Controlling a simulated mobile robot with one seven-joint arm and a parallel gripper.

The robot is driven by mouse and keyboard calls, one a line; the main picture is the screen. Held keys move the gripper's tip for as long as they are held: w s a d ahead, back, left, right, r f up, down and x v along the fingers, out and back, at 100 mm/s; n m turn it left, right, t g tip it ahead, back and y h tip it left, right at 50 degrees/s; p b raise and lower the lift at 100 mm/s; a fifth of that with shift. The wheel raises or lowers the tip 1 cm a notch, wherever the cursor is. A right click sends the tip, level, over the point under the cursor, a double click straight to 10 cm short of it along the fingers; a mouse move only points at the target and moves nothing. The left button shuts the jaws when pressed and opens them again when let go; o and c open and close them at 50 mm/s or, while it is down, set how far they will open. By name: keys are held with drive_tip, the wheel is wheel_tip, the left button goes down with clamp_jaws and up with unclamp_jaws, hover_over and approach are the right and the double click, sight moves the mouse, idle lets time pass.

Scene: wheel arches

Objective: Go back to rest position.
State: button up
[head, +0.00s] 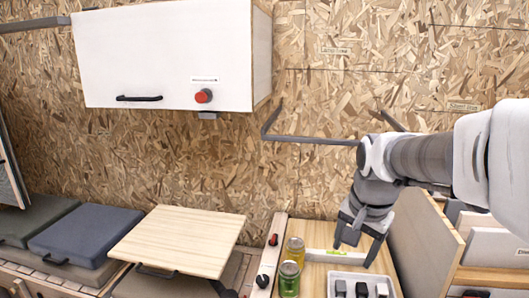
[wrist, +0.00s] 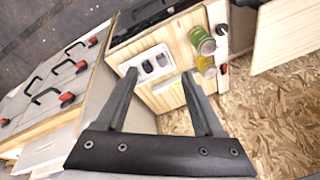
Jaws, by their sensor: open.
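My gripper (head: 354,248) hangs from my arm at the right in the head view, pointing down above a small wooden worktop (head: 317,275). In the wrist view my gripper (wrist: 160,85) shows two spread fingers with nothing between them. A white tray (head: 345,277) with several small dark and white items stands below the gripper, and it also shows in the wrist view (wrist: 143,59). A yellow can (head: 294,251) and a green can (head: 289,279) stand left of the tray. A level-like bar (head: 325,255) lies behind the tray, partly hidden by the gripper.
A white wall cabinet (head: 165,55) with a black handle and red knob hangs at upper left. A metal rail (head: 310,139) juts from the chipboard wall near my arm. A wooden board (head: 178,240) and dark cushions (head: 85,235) lie left. A wooden panel (head: 428,240) stands close right.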

drive_tip(key=s+a+n+t, duration=0.25)
drive_tip(key=s+n, duration=0.55)
drive_tip(key=s, duration=0.8)
wheel_tip(320, 180, up, 13)
drive_tip(key=p, duration=1.2)
drive_tip(key=shift+a, duration=0.4)
drive_tip(key=shift+a+n, duration=0.15)
drive_tip(key=shift+n, duration=0.15)
